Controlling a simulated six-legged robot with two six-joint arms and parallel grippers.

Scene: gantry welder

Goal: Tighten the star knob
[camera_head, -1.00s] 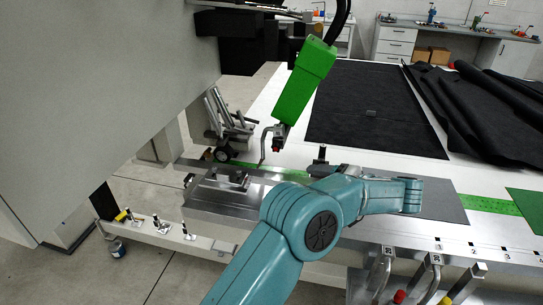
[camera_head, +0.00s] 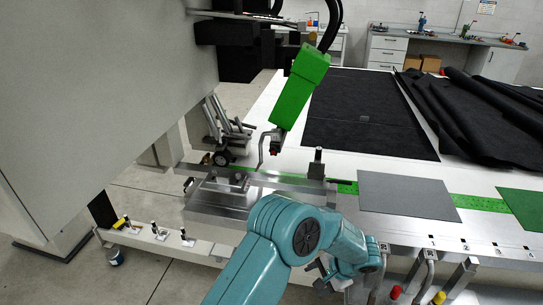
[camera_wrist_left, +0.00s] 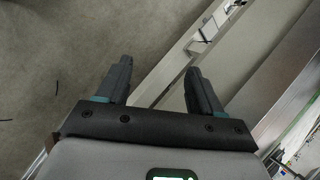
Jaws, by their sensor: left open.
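I cannot make out a star knob for certain in either view. A dark upright clamp-like piece (camera_head: 316,163) stands at the metal rail beside the grey sheet. My left arm reaches in from the bottom of the head view. Its dark gripper (camera_head: 326,274) is low at the table's front side, partly hidden by the wrist. In the left wrist view my left gripper (camera_wrist_left: 158,74) is open, its two dark fingers wide apart with nothing between them but the floor and a pale beam (camera_wrist_left: 172,70) below. My right gripper is in neither view.
A green welding head (camera_head: 301,85) hangs over a metal block (camera_head: 222,198). Several bent handles, with a red knob (camera_head: 395,292) and a yellow knob (camera_head: 439,297), stand right of my gripper along the table's front. A grey sheet (camera_head: 405,195) and dark fabric (camera_head: 365,110) lie on the white table.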

